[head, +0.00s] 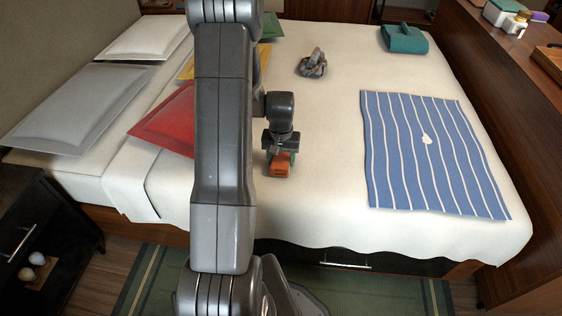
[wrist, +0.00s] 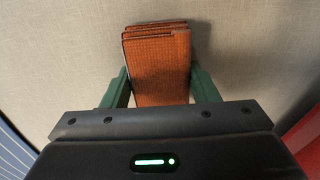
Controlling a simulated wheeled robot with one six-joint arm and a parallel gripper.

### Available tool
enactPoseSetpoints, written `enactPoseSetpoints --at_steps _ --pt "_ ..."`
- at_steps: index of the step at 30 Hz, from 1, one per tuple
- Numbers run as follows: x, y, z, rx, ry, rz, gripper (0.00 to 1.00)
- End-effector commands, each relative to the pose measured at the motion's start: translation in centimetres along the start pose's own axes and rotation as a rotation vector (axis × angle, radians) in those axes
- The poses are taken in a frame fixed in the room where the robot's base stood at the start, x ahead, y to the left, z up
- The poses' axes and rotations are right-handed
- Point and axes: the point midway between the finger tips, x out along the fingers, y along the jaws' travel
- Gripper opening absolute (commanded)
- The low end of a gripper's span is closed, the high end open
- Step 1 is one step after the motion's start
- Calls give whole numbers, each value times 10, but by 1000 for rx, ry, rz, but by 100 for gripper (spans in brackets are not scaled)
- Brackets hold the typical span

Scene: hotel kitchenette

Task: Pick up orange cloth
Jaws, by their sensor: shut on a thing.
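The orange cloth (head: 280,165) is a small folded stack on the white bed, near the bed's front edge. It also shows in the wrist view (wrist: 160,62), with its folded layers at the top. My gripper (wrist: 160,88) has its green fingers on both sides of the cloth, shut on it. In the head view my gripper (head: 281,155) points down over the cloth and hides part of it. I cannot tell whether the cloth touches the bed or is slightly above it.
A blue striped towel (head: 390,150) lies to the right on the bed (head: 330,215). A red pillow (head: 165,122) is to the left. A dark grey object (head: 312,65) and a teal folded item (head: 403,39) lie farther back. The bed between them is clear.

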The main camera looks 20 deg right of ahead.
Motion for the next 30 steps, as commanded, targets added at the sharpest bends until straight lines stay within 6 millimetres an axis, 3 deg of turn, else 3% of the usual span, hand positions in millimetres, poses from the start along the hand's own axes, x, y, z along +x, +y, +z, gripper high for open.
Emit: enactPoseSetpoints --at_steps 8,21,30 --pt "-11 0 -1 0 2 0 32" --pt "-90 0 0 0 2 0 32" --pt "-100 0 0 0 0 0 32"
